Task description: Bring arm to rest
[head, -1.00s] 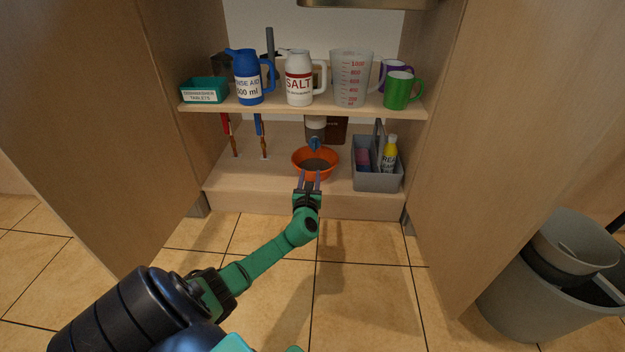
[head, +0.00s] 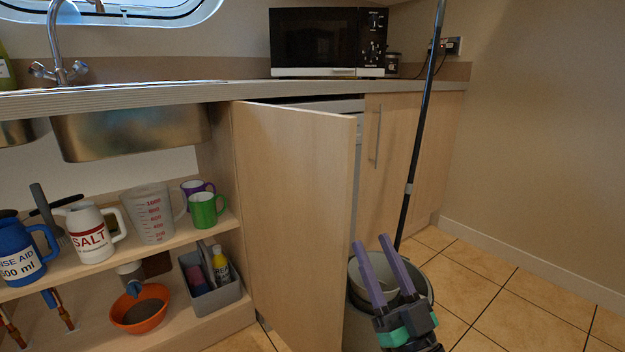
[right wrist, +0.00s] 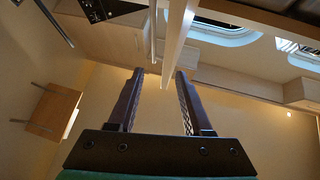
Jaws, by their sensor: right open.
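My right gripper (head: 372,241) is at the lower right of the head view, fingers pointing up, open with nothing between them. It shows in front of a grey bin (head: 357,322) and apart from the cabinet door. In the right wrist view the two dark fingers (right wrist: 158,72) stand apart and empty, with a pale bar and the room behind them. My left gripper is out of view.
An open cabinet door (head: 295,190) stands left of my right gripper. A dark pole (head: 418,120) rises behind it. Shelves at the left hold a salt jug (head: 92,238), an orange bowl (head: 140,312) and a grey caddy (head: 215,295). Floor at right is clear.

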